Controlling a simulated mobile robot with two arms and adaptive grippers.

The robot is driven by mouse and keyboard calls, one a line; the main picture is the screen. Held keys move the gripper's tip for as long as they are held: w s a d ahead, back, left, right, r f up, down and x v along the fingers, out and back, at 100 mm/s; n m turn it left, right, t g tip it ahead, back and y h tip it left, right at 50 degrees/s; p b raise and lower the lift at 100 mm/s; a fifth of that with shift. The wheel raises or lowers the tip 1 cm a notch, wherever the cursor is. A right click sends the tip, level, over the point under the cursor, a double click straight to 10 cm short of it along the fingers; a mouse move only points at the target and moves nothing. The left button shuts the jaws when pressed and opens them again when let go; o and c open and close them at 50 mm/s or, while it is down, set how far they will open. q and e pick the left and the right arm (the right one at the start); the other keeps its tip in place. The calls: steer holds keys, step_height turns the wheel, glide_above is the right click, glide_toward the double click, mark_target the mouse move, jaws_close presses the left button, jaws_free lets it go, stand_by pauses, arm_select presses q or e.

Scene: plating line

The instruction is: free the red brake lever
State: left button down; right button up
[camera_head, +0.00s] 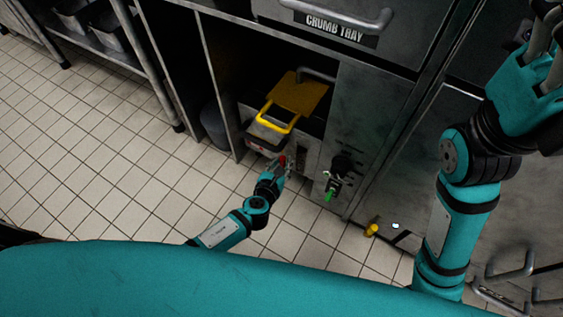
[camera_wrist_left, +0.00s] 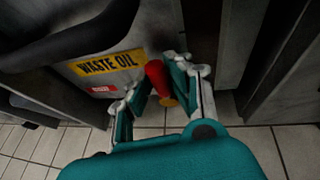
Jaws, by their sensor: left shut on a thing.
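The red brake lever (camera_wrist_left: 156,78) stands at the front of the grey waste oil container, just right of its yellow "WASTE OIL" label (camera_wrist_left: 110,64). A small yellow part shows at its lower end. In the head view the lever (camera_head: 283,160) is a small red spot low at the container's front. My left gripper (camera_head: 279,167) is at the lever; in the wrist view its fingers (camera_wrist_left: 160,92) lie on both sides of it, shut on it. My right gripper (camera_head: 540,45) is high at the upper right, cut by the picture edge, its fingers unclear.
The container sits in a bay under the counter, with a yellow lid (camera_head: 298,95) and a yellow handle (camera_head: 278,117). Right of it are a black knob (camera_head: 342,163), a green-tipped valve (camera_head: 329,195) and a yellow cap (camera_head: 371,230). Tiled floor (camera_head: 95,140) at left is clear.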

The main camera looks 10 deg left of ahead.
arm_select(q)
steer(key=shift+a+f, duration=0.1)
steer(key=shift+a, duration=0.15)
steer(key=c, duration=1.3)
jaws_free()
steer(key=shift+o, duration=0.4)
steer(key=shift+d, duration=0.1)
